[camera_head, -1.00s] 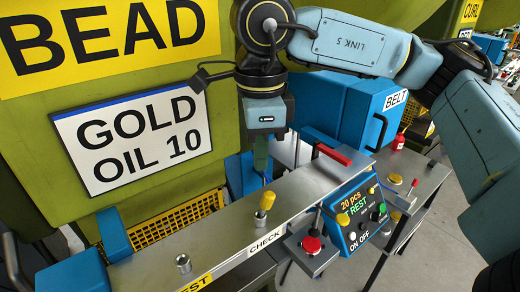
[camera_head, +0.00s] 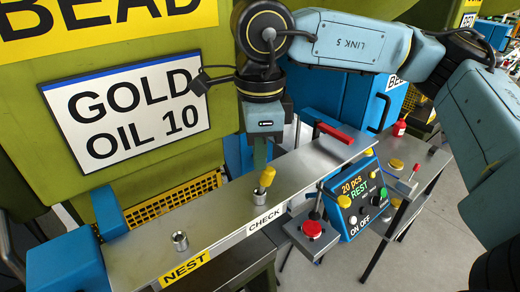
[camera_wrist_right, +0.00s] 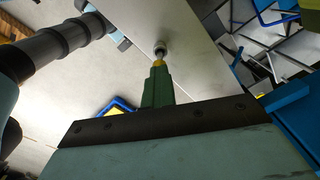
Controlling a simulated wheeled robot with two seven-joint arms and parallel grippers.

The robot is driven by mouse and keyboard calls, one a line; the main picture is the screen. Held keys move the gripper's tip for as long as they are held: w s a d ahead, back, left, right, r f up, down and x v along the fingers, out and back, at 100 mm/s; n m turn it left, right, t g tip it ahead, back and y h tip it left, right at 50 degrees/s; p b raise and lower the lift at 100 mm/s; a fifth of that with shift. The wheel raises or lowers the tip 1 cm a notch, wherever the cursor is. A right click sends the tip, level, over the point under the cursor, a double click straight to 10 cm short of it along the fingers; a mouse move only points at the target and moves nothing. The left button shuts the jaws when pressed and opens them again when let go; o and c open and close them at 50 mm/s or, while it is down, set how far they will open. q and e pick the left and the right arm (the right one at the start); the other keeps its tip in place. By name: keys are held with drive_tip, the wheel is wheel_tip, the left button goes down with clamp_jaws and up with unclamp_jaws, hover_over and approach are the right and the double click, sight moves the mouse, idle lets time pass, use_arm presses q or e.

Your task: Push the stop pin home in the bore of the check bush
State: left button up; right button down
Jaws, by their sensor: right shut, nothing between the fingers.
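The check bush (camera_head: 259,195) is a small grey metal cylinder standing on the steel bench behind the CHECK label. The stop pin (camera_head: 267,177), with its yellow head, stands up from the bush and looks slightly tilted to the right. My right gripper (camera_head: 261,168) is shut and empty, pointing down just behind the pin. In the right wrist view its green fingers (camera_wrist_right: 157,88) end close to the yellow head (camera_wrist_right: 158,63), with the grey bush (camera_wrist_right: 160,49) beyond. I cannot tell whether they touch. My left gripper is not in view.
A second grey bush (camera_head: 180,241) stands by the NEST label (camera_head: 186,268). A red-handled bar (camera_head: 334,133) rises at the bench's far end. A control box (camera_head: 356,205) and a red button (camera_head: 311,229) are at the front right. The bench between the bushes is clear.

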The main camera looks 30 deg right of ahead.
drive_tip(key=shift+s+f, duration=0.1)
drive_tip(key=shift+f, duration=0.25)
drive_tip(key=shift+a+f+n+h+b, duration=0.1)
drive_tip(key=shift+n+h+b, duration=0.25)
drive_tip(key=shift+n, duration=0.75)
drive_tip(key=n+b, duration=0.1)
drive_tip(key=n, duration=0.2)
drive_tip(key=n+h+b, duration=0.1)
drive_tip(key=n, duration=0.1)
drive_tip(key=shift+w+a+n+h, duration=0.15)
drive_tip(key=shift+w+n+h, duration=0.1)
drive_tip(key=shift+n, duration=0.55)
drive_tip(key=shift+w+r+n+t+h+p, duration=0.15)
drive_tip(key=shift+n+h+p, duration=0.1)
drive_tip(key=shift+n, duration=0.6)
drive_tip(key=shift+s+r+n+t+h+p, duration=0.15)
drive_tip(key=shift+n+h+p, duration=0.1)
drive_tip(key=shift+n, duration=0.6)
drive_tip(key=shift+w+f, duration=0.1)
drive_tip(key=shift+w, duration=0.05)
